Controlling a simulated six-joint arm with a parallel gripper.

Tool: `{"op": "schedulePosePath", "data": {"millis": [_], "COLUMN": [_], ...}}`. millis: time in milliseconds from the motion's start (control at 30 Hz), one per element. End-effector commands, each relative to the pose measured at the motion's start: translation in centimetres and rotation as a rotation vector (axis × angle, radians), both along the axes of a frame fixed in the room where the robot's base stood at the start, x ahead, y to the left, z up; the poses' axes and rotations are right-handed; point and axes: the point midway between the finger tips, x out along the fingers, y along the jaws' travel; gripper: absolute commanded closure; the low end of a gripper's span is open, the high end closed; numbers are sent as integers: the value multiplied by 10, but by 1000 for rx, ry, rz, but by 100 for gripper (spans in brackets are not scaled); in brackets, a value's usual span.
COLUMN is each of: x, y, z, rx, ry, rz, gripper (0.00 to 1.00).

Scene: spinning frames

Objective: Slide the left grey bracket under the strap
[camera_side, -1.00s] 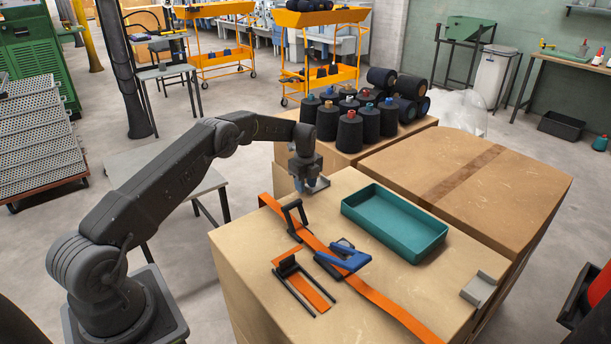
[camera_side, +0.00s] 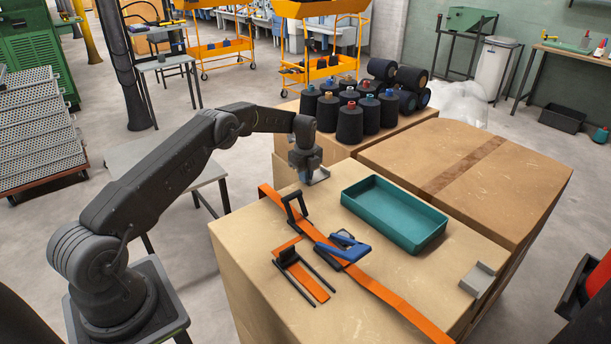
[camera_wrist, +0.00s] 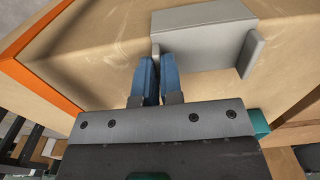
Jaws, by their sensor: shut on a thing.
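My gripper (camera_side: 310,172) is shut on the left grey bracket (camera_side: 319,175) at the back left edge of the cardboard box top. In the wrist view its blue fingers (camera_wrist: 155,80) are close together at the bracket's end flange (camera_wrist: 157,52). The bracket's plate (camera_wrist: 203,18) extends right to a second flange. I cannot tell whether the bracket touches the box. The orange strap (camera_side: 393,299) runs diagonally across the box, through a black buckle (camera_side: 295,208) and a blue-handled buckle (camera_side: 344,247). The bracket is apart from the strap. Another grey bracket (camera_side: 478,279) sits at the right edge.
A teal tray (camera_side: 420,246) stands on the box right of the strap. A black frame (camera_side: 306,272) with an orange strap piece lies left of the blue buckle. Black yarn cones (camera_side: 349,124) stand on a box behind. Bare cardboard lies between strap and tray.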

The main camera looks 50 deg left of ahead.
Motion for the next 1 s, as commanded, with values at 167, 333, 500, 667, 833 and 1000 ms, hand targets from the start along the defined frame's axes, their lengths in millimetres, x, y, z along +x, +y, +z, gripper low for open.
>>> {"op": "schedulePosePath", "data": {"millis": [167, 333, 500, 667, 833, 1000], "x": [-5, -19, -38, -56, -75, -95], "y": [1, 1, 0, 1, 0, 1], "z": [0, 1, 1, 1, 1, 0], "rx": [0, -1, 0, 0, 0, -1], "ry": [0, 2, 1, 1, 1, 2], "rz": [1, 2, 1, 2, 1, 2], "gripper": [100, 100, 100, 100, 100, 100]}}
